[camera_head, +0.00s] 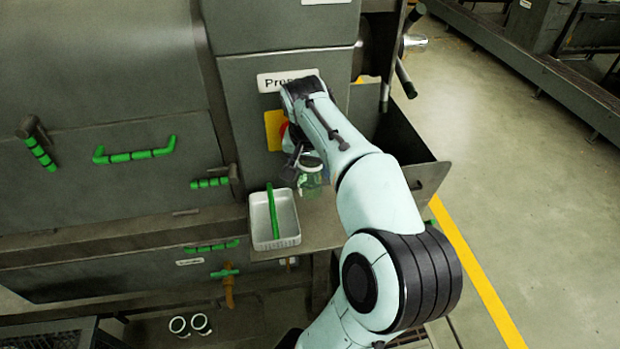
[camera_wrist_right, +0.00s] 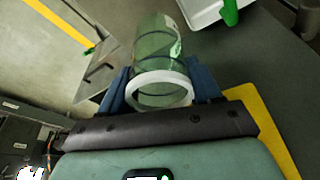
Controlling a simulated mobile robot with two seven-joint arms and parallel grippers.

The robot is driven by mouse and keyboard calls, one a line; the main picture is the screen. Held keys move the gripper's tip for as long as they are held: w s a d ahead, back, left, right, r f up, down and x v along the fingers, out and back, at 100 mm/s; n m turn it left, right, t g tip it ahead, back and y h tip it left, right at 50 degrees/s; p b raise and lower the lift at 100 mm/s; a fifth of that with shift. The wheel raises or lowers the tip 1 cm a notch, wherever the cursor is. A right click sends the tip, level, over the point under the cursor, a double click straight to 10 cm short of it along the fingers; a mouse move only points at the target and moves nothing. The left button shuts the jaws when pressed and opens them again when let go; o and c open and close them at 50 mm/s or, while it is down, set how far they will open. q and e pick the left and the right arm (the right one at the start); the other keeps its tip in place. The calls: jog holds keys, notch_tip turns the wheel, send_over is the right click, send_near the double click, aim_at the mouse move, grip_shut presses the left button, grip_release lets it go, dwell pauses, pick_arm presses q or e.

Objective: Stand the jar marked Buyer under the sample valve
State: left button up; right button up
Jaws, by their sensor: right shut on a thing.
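A clear, greenish jar with a white rim (camera_wrist_right: 157,52) is between the blue fingers of my right gripper (camera_wrist_right: 160,88) in the wrist view. The gripper is shut on it. A pale patch shows on its side, but I cannot read any name. In the head view the jar (camera_head: 311,181) hangs below my right gripper (camera_head: 304,162), beside the tray and close to the machine front. An orange-brown valve with a green handle (camera_head: 229,286) sits lower left, under the machine's edge; its label is unreadable. My left gripper is not in view.
A white tray (camera_head: 290,242) with a green bar handle stands on the ledge left of the jar. Green-handled doors (camera_head: 135,155) line the machine. Open floor lies to the right.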

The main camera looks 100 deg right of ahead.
aim_at(311, 184)
notch_tip(311, 184, down, 2)
jog(key=shift+w+d+f, duration=0.15)
jog(key=shift+f, duration=0.05)
jog(key=shift+s+f, duration=0.2)
jog(key=shift+f, duration=0.45)
notch_tip(311, 184, down, 3)
jog(key=shift+r, duration=0.2)
jog(key=shift+w+d+f, duration=0.15)
jog(key=shift+d+f, duration=0.25)
jog(key=shift+f, duration=0.1)
jog(key=o, duration=1.1)
